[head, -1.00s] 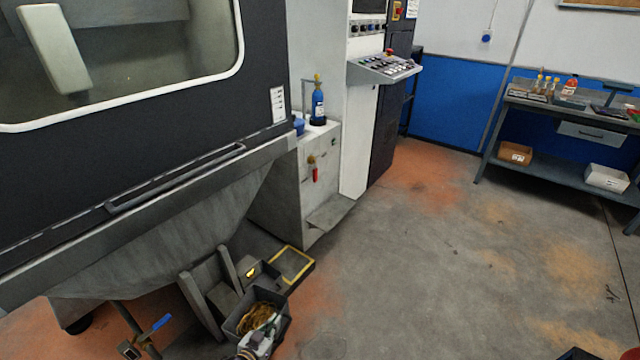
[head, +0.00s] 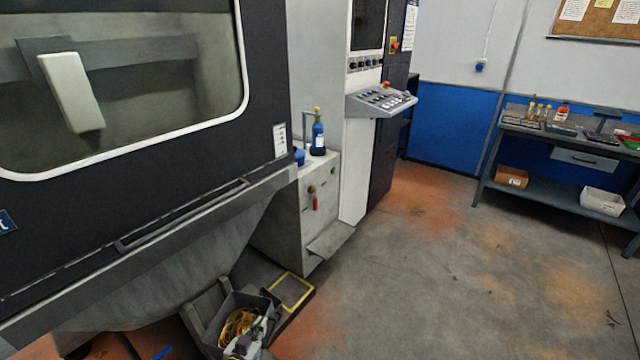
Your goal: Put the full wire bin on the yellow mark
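The wire bin (head: 213,331) is a dark grey open box with a coil of yellowish wire (head: 238,327) inside, at the bottom of the head view beside the machine. My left gripper (head: 258,330) is at the bin's near right rim and looks shut on it; the fingertips are small and partly hidden. The yellow mark (head: 293,292) is a yellow outlined rectangle on a low dark platform, to the right of and beyond the bin. Its surface looks empty. I cannot tell how high the bin hangs. My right gripper is not in view.
The machine's sloping hopper (head: 165,290) overhangs the bin on the left. A grey cabinet (head: 290,215) with a blue bottle (head: 318,135) stands behind the mark. The floor (head: 430,290) to the right is clear. A workbench (head: 560,140) stands far right.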

